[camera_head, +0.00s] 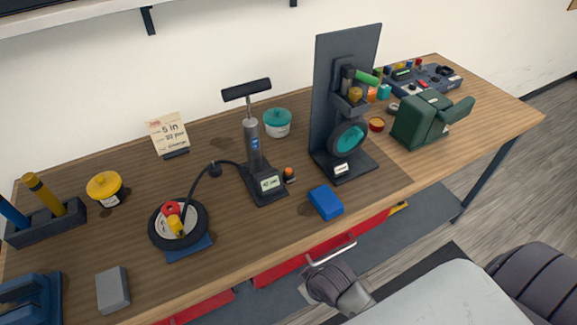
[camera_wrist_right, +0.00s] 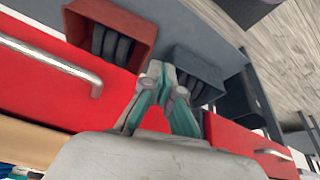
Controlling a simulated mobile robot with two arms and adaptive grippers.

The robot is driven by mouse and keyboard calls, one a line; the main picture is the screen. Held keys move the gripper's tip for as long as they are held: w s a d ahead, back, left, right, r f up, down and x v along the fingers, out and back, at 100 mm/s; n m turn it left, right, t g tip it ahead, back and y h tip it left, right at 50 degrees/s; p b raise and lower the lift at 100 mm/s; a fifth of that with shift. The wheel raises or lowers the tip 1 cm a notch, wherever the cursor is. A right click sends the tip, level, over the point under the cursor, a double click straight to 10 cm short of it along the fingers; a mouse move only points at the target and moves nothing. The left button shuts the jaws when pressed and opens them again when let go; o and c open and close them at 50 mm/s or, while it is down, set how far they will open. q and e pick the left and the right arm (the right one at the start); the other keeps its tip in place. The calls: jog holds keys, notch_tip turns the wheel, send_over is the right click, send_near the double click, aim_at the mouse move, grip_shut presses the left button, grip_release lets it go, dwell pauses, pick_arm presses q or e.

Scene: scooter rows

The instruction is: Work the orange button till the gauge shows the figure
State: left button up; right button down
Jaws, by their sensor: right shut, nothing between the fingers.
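The orange button (camera_head: 289,171) sits on a small dark block at the right side of the black floor pump (camera_head: 253,150). The pump stands upright with its T-handle up. A small pale gauge display (camera_head: 270,183) on the pump's base shows figures too small to read surely. A card (camera_head: 168,134) on a stand at the back carries several printed lines, also hard to read. A hose runs from the pump to a wheel (camera_head: 178,223). My right gripper (camera_wrist_right: 165,75) is shut and empty, in front of the red drawers, well away from the button. My left gripper is not in view.
A blue block (camera_head: 326,202) lies right of the button, before a tall dark stand (camera_head: 345,100). A green vise-like machine (camera_head: 425,118) stands further right. Red drawers (camera_wrist_right: 225,140) with handles line the bench front.

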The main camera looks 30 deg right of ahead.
jog(key=w+r, duration=0.1)
jog(key=r, duration=0.3)
jog(key=w+a+r+n+t, duration=0.1)
jog(key=w+r, duration=0.1)
jog(key=r, duration=0.2)
jog(key=w+a+r+n+y+p, duration=0.1)
jog(key=r, duration=0.3)
jog(key=shift+w+a, duration=0.1)
jog(key=shift+w, duration=0.2)
jog(key=w+r+n, duration=0.1)
jog(key=w, duration=0.1)
jog(key=w+r+t, duration=0.1)
jog(key=w, duration=0.1)
jog(key=w+r+n, duration=0.1)
jog(key=w, duration=0.1)
jog(key=shift+a+n+y, duration=0.3)
jog(key=shift+y, duration=0.1)
jog(key=w+d+r+n+t, duration=0.1)
jog(key=w+d+r, duration=0.4)
jog(key=w, duration=0.4)
jog(key=w+d+r+n+t, duration=0.2)
jog(key=w+d+r, duration=0.4)
jog(key=w+d, duration=0.1)
jog(key=shift+w+n, duration=0.3)
jog(key=shift+w, duration=0.6)
jog(key=shift+f, duration=0.1)
